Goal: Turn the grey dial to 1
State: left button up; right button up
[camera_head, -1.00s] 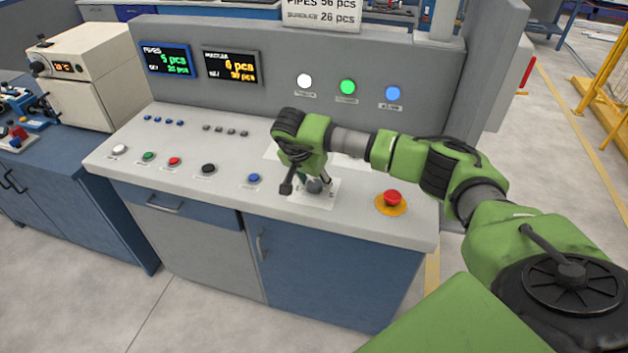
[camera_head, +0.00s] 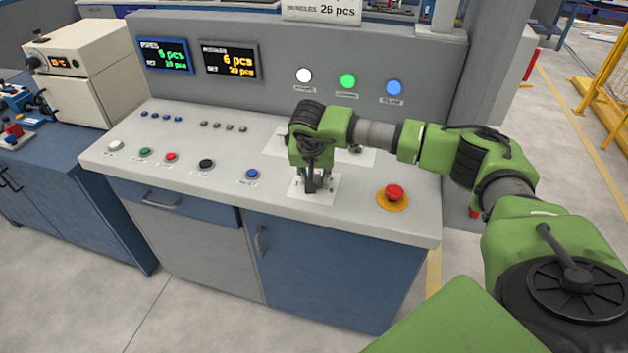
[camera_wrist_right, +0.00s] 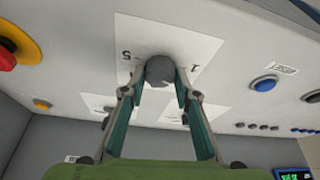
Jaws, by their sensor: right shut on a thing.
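The grey dial (camera_wrist_right: 159,71) sits on a white label plate (camera_head: 325,190) on the sloped control panel. In the right wrist view the plate shows a 5 on the left and a 1 on the right of the dial. My right gripper (camera_wrist_right: 160,85) is shut on the dial, with a finger on each side of it. In the head view the right gripper (camera_head: 316,186) reaches down over the plate and hides the dial. Which mark the dial points at cannot be told. My left gripper is not in view.
A red emergency button (camera_head: 394,192) on a yellow base is right of the plate. A blue button (camera_head: 252,174) and a black button (camera_head: 206,164) are to its left. Another white plate (camera_head: 285,146) with dark knobs lies behind, partly covered by my arm.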

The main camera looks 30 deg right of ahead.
jog(key=n+y+b, duration=0.1)
jog(key=n, duration=0.2)
jog(key=shift+d+f+t+b, duration=0.1)
jog(key=shift+f+t+b, duration=0.05)
jog(key=shift+t+b, duration=0.2)
jog(key=shift+n+y+b, duration=0.5)
jog(key=shift+n+b, duration=0.05)
jog(key=shift+n, duration=0.65)
jog(key=o, duration=1.1)
jog(key=d+v, duration=0.1)
jog(key=v, duration=1.1)
jog(key=shift+a, duration=0.45)
jog(key=shift+s, duration=0.1)
